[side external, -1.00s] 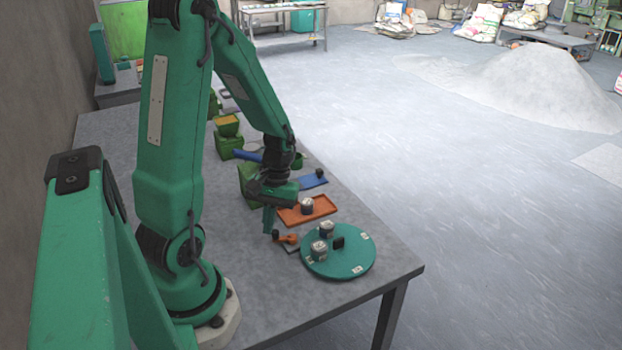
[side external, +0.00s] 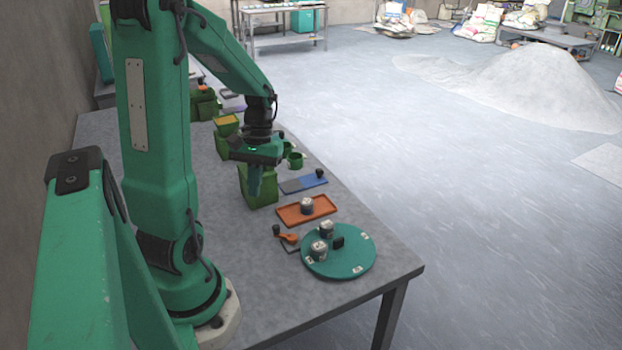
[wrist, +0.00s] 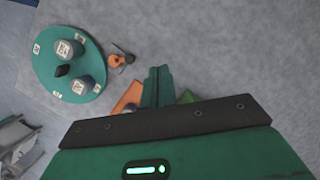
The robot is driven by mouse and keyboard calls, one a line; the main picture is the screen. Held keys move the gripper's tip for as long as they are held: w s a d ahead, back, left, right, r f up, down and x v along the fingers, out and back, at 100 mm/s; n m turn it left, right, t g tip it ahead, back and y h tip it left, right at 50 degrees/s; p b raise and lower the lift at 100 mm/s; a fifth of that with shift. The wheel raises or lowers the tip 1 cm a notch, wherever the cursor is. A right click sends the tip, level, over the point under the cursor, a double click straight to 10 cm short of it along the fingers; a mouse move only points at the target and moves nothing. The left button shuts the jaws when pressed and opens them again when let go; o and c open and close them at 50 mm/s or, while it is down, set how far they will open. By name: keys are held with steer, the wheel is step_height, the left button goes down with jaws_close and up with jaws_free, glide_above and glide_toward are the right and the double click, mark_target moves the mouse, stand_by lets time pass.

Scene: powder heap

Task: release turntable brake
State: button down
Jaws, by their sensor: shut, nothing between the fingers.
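The teal round turntable (side external: 335,268) lies near the front right of the table. It carries two lidded jars (side external: 327,229) (side external: 319,250) and a black block (side external: 338,242). An orange brake lever (side external: 289,238) with a black knob sits beside the turntable's left edge. My gripper (side external: 255,194) is shut and empty, raised beyond the brake, over the green box, and apart from the lever. In the wrist view the turntable (wrist: 45,76) is at upper left, the orange lever (wrist: 116,61) just right of it, and my shut fingers (wrist: 157,76) in the middle.
An orange tray (side external: 290,218) holding one jar stands behind the turntable. Behind it lie a blue and grey plate (side external: 312,181), a green box (side external: 258,190) and green containers (side external: 226,146). The table's front left is bare.

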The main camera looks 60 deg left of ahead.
steer(key=shift+s+v, duration=0.25)
steer(key=shift+v, duration=0.85)
steer(key=w+d+m, duration=0.1)
steer(key=w+m, duration=0.3)
steer(key=w, duration=0.6)
steer(key=shift+w+d+m+y, duration=0.15)
steer(key=shift+w+m+y, duration=0.15)
steer(key=shift+w+y, duration=0.1)
steer(key=shift+s, duration=0.1)
steer(key=x, duration=0.9)
steer(key=shift+f, duration=0.25)
steer(key=shift+s+d+f, duration=0.1)
steer(key=shift+s+f, duration=0.1)
steer(key=shift+f, duration=0.1)
steer(key=shift+s+d+r, duration=0.1)
steer(key=shift+s+d, duration=0.35)
steer(key=shift+s, duration=0.35)
steer(key=shift+s+d, duration=0.45)
steer(key=shift+s, duration=0.35)
